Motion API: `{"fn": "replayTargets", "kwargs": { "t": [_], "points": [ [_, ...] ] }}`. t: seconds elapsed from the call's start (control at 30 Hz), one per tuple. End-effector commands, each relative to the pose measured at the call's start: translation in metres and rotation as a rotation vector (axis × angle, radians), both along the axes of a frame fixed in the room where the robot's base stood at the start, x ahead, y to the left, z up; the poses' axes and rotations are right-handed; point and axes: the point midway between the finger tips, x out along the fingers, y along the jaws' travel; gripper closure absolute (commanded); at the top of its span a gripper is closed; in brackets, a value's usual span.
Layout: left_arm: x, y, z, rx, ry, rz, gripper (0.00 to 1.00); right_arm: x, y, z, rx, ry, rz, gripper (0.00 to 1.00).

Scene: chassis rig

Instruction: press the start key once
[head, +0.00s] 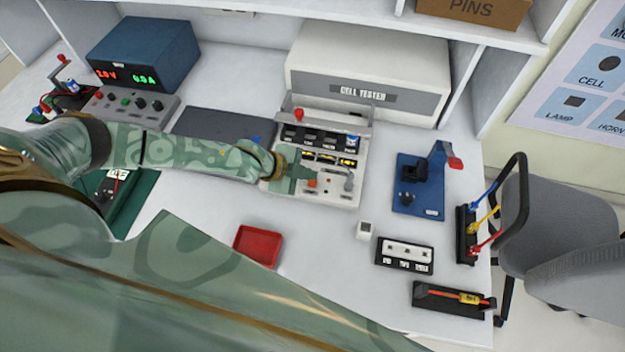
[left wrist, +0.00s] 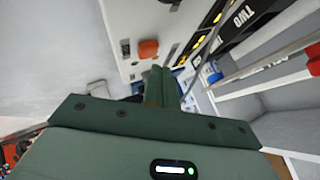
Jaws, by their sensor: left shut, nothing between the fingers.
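The white chassis rig (head: 345,193) stands on the bench below the cell tester. An orange key (head: 312,183) is on its lower panel, and it also shows in the left wrist view (left wrist: 148,50). No label naming a start key is readable. My left gripper (head: 307,173) is shut and empty, reaching over the rig's lower left part with its tips close to the orange key. In the left wrist view the closed fingers (left wrist: 162,78) point just beside and below that key; contact cannot be told. My right gripper is not in view.
A red-handled bar (head: 300,115) rises at the rig's back. A grey lever (head: 349,181) stands right of the orange key. A blue fixture (head: 420,185) stands to the right, a red tray (head: 258,245) in front. The bench between tray and black label block (head: 404,256) is mostly clear.

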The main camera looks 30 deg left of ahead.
Motion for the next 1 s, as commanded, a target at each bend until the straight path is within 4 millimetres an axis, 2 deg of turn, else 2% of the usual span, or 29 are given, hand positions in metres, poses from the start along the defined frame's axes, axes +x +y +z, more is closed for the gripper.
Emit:
{"fn": "replayTargets", "kwargs": {
  "t": [1.0],
  "points": [
    [-0.0002, -0.0001, -0.0084, 0.000, 0.000, 0.000, 1.00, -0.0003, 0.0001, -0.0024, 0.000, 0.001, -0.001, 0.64]
  ]
}}
